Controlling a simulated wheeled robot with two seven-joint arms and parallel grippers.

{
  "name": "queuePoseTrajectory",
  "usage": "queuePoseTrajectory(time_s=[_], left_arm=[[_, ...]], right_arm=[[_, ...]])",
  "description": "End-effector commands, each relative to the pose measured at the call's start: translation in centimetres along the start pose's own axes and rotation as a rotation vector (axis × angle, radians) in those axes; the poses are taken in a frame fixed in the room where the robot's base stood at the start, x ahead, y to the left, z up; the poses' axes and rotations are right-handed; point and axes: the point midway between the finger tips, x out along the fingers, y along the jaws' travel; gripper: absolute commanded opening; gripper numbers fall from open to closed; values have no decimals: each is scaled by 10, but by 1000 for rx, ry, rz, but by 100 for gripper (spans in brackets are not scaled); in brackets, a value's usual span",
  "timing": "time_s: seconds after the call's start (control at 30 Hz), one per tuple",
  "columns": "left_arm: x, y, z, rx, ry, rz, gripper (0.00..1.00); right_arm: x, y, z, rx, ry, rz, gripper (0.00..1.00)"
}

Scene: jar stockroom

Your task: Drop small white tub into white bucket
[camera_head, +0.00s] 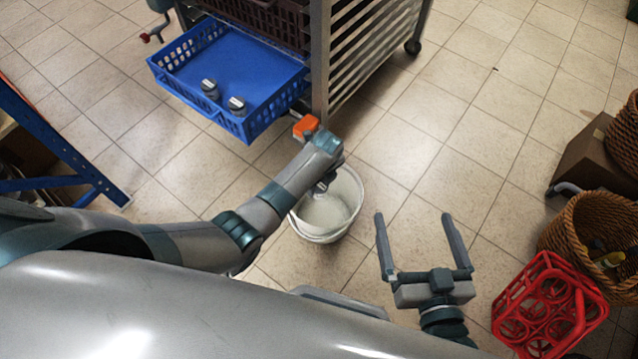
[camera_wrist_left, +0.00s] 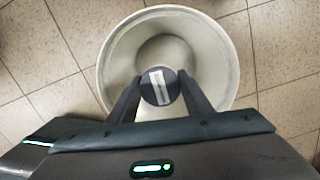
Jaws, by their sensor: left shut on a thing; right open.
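The white bucket (camera_head: 350,190) stands on the tiled floor in the middle of the head view, and its round rim (camera_wrist_left: 228,50) fills the upper left wrist view. My left gripper (camera_wrist_left: 160,82) points down over the bucket's opening and is shut on the small white tub (camera_wrist_left: 159,88). From above, the tub shows a round dark top with a pale bar; its sides are hidden. How far it is above the bucket's bottom I cannot tell. In the head view my left gripper (camera_head: 324,186) is partly hidden by its arm. My right gripper (camera_head: 414,217) is open and empty, right of the bucket.
A blue crate (camera_head: 225,120) with two dark-lidded jars (camera_head: 236,104) sits at the metal rack (camera_head: 320,60). On the right are a red bottle carrier (camera_head: 550,305), wicker baskets (camera_head: 590,235) and a cardboard box (camera_head: 590,160). The floor (camera_head: 470,110) right of the rack is clear.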

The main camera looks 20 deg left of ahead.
Motion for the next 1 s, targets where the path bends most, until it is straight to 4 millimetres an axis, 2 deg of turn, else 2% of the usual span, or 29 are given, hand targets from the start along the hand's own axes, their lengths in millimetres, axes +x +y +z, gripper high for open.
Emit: queuePoseTrajectory(time_s=[0.4,0.43,0.5,0.53,1.0], left_arm=[[1,0,0,0,0,-1,17],[1,0,0,0,0,-1,47],[1,0,0,0,0,-1,64],[1,0,0,0,0,-1,67],[-3,0,0,0,0,0,67]], right_arm=[[0,-2,-5,-2,27,-3,100],[0,-2,-5,-2,27,-3,100],[0,-2,-5,-2,27,-3,100],[0,-2,-5,-2,27,-3,100],[0,-2,-4,0,13,-3,100]])
